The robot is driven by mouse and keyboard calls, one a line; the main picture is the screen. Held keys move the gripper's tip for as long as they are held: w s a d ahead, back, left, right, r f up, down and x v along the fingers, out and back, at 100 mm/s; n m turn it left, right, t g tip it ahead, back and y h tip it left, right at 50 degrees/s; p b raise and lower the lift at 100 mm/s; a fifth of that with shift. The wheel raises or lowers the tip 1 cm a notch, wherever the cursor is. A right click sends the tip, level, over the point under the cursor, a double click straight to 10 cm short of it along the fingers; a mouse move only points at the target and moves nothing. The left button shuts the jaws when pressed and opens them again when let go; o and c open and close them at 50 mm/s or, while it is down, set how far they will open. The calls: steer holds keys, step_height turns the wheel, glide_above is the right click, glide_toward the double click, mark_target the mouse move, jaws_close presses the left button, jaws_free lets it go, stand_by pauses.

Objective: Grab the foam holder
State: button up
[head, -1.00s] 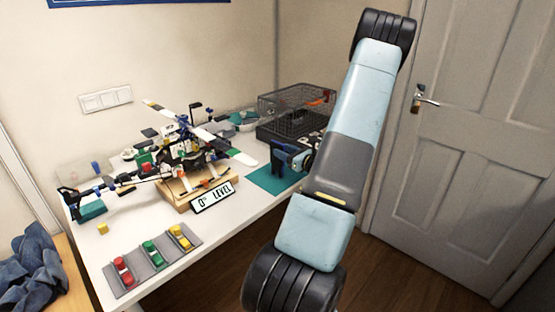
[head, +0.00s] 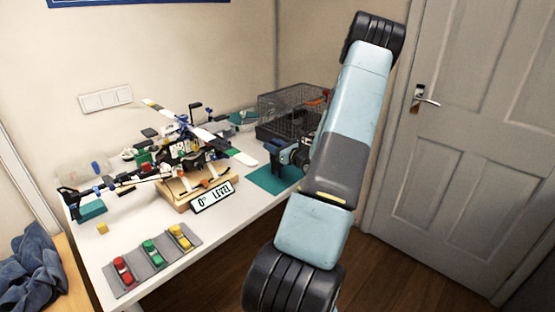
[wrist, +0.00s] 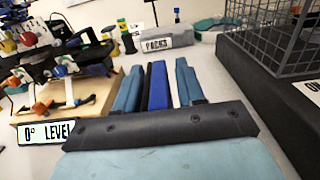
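A flat grey holder, which looks like the foam holder (head: 138,264), lies near the table's front left edge in the head view. It carries a red piece (head: 122,270), a green piece (head: 152,253) and a yellow piece (head: 179,237) in a row. My gripper (head: 279,158) is far to its right, above a teal mat (head: 268,180). The holder is not in the wrist view.
A model helicopter on a wooden stand (head: 172,194) with a "0° LEVEL" sign (head: 213,197) stands between my gripper and the holder. A wire basket (head: 285,112) is behind my gripper. A grey "PACKS" box (wrist: 168,40) is ahead.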

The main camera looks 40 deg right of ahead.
jaws_close()
steer(key=shift+r, duration=0.15)
stand_by(0.4)
